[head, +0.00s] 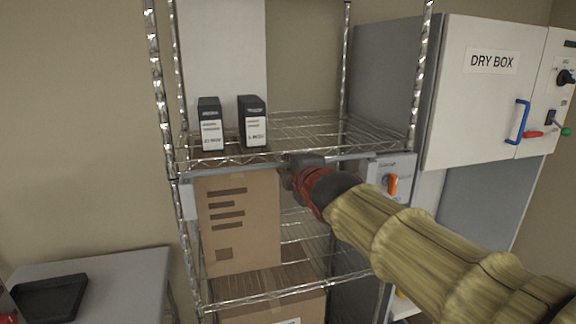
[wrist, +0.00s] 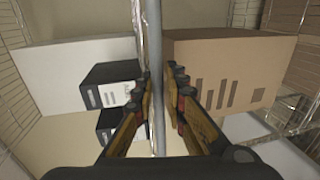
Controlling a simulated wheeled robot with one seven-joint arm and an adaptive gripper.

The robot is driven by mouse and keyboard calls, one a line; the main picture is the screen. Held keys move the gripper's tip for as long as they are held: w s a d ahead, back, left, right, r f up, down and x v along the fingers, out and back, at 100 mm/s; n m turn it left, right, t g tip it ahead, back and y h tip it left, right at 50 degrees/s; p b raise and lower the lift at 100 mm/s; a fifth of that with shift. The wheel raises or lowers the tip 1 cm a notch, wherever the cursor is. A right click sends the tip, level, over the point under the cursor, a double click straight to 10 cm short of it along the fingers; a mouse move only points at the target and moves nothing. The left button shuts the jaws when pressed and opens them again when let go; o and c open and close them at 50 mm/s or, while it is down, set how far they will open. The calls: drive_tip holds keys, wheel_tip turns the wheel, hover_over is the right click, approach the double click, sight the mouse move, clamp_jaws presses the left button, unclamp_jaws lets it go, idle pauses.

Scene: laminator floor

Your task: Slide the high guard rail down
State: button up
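The high guard rail (head: 235,168) is a grey bar across the front of the wire rack, level with the edge of the shelf that holds the dark boxes. My gripper (head: 290,172) is at the rail, right of its middle. In the wrist view, the rail (wrist: 153,45) runs upright through the picture between the two fingers of my gripper (wrist: 158,90). The fingers stand on either side of it with narrow gaps, and they look open around it. The exact contact is hard to see. My arm hides part of the rail's right side in the head view.
Two dark boxes (head: 209,125) (head: 253,122) stand on the shelf above the rail. A brown carton (head: 240,225) sits behind and below it. The dry box (head: 480,100) stands right.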

drive_tip(key=o, duration=0.3)
drive_tip(key=shift+f, duration=0.3)
drive_tip(key=shift+o, duration=0.2)
drive_tip(key=shift+s+r, duration=0.1)
drive_tip(key=shift+r, duration=0.1)
drive_tip(key=v, duration=1.1)
drive_tip(key=shift+s, duration=0.35)
drive_tip(key=shift+d, duration=0.15)
drive_tip(key=s+d+f+m+g+h+b, duration=0.1)
drive_tip(key=s+d+f+m+g+b, duration=0.2)
drive_tip(key=s+f+m, duration=0.4)
drive_tip(key=s+d+f+m+g+h+b, duration=0.2)
drive_tip(key=s+d+f+m, duration=0.5)
drive_tip(key=f, duration=1.2)
drive_tip(key=s+d+f+m+g+h+b, duration=0.1)
drive_tip(key=s+d+f+m+g+b, duration=0.3)
drive_tip(key=s+f, duration=0.7)
wheel_tip(320, 180, down, 3)
drive_tip(key=d+m+b, duration=0.1)
drive_tip(key=m+b, duration=0.1)
drive_tip(key=m, duration=0.1)
drive_tip(key=shift+s+d+g+b, duration=0.25)
drive_tip(key=shift+d+g+b, duration=0.05)
